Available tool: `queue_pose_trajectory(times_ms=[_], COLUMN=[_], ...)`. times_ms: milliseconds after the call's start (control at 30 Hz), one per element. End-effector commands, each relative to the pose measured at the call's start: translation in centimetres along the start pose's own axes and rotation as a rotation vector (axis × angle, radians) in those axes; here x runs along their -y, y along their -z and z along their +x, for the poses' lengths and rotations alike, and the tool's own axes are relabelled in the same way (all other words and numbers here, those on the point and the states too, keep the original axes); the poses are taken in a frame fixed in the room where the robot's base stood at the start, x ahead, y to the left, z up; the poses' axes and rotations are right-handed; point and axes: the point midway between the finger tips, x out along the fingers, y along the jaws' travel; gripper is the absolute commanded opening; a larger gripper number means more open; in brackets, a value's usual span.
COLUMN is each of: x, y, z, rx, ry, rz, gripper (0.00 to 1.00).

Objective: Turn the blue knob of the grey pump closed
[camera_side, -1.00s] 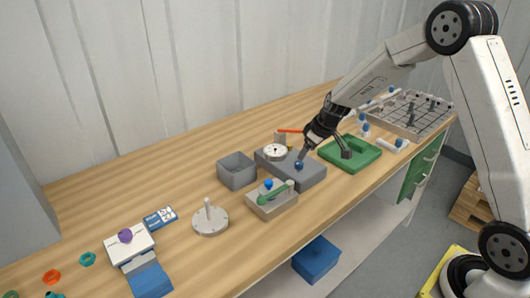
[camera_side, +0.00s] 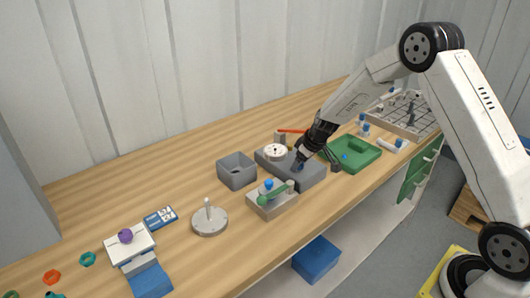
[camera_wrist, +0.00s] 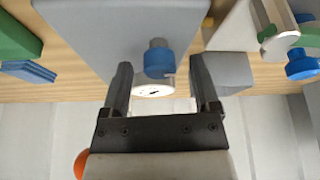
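The grey pump (camera_side: 312,174) is a grey box on the bench with a round white gauge (camera_side: 275,152) at its back left. Its blue knob (camera_side: 299,166) sits on the top and is partly hidden by a finger in the side view. In the wrist view the blue knob (camera_wrist: 158,60) stands between my fingertips, with a small pin at its side and the gauge (camera_wrist: 153,91) behind it. My gripper (camera_wrist: 160,68) is open, one finger on each side of the knob, with a visible gap at both sides. My gripper (camera_side: 318,158) also shows over the pump in the side view.
An open grey bin (camera_side: 237,170) stands left of the pump. A block with a green lever (camera_side: 275,196) is in front. A green tray (camera_side: 358,164) is close on the right. A round grey base with a post (camera_side: 210,220) stands front left. The bench behind is mostly clear.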

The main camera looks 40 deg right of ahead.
Motion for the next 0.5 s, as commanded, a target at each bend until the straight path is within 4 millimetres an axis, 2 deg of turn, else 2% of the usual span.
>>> queue_pose_trajectory(times_ms=[33,233,267,500], x=[0.0,0.0,0.0,0.02], y=[0.0,0.0,0.0,-0.01], z=[-0.01,-0.02,-0.02,-0.03], rx=[0.0,0.0,0.0,0.0], ry=[0.0,0.0,0.0,-0.001], rz=[0.0,0.0,0.0,0.004], gripper=[0.66,0.02,0.0,0.0])
